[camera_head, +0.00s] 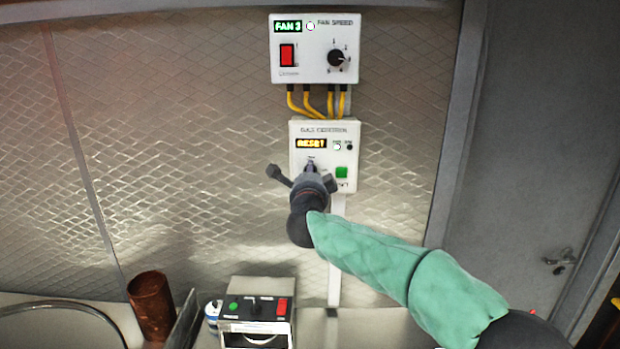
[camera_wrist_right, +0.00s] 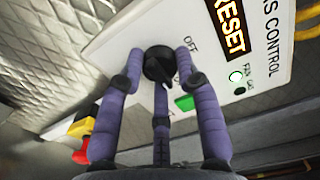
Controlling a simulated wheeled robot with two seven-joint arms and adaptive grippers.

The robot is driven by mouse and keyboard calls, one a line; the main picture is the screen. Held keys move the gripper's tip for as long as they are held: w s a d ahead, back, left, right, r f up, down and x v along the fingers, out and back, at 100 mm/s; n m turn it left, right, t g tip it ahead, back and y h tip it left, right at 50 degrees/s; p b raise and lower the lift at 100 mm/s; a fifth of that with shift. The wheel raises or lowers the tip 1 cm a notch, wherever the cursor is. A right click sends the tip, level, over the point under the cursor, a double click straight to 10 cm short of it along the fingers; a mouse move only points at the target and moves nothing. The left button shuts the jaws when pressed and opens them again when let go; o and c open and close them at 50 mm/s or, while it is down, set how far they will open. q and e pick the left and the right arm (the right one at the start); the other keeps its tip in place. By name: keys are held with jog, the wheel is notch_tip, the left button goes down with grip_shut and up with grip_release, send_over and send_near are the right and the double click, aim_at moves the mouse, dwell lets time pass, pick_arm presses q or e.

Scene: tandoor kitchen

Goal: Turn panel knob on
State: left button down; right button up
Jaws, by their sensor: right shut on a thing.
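The white gas control panel (camera_head: 343,132) hangs on the wall, with an amber RESET display (camera_head: 311,143), a lit lamp (camera_head: 337,147), a dark lamp (camera_head: 349,147) and a green button (camera_head: 342,172). It also fills the upper right of the right wrist view (camera_wrist_right: 205,72). Its black knob (camera_wrist_right: 157,60) shows there beside the word OFF; in the head view my gripper mostly hides it. My right gripper (camera_head: 308,172) is at the panel. In the wrist view its purple fingers (camera_wrist_right: 161,60) are shut around the knob. My left gripper is not in view.
A fan speed box (camera_head: 312,63) reading FAN 3 hangs above, joined by yellow cables (camera_head: 318,102). Below stand a control box (camera_head: 256,318) with green and red buttons and a copper cup (camera_head: 151,305). A grey door (camera_head: 540,150) is at right.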

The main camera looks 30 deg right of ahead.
jog(key=shift+f, duration=0.1)
jog(key=o, duration=1.2)
jog(key=shift+c, duration=0.2)
jog(key=v, duration=1.2)
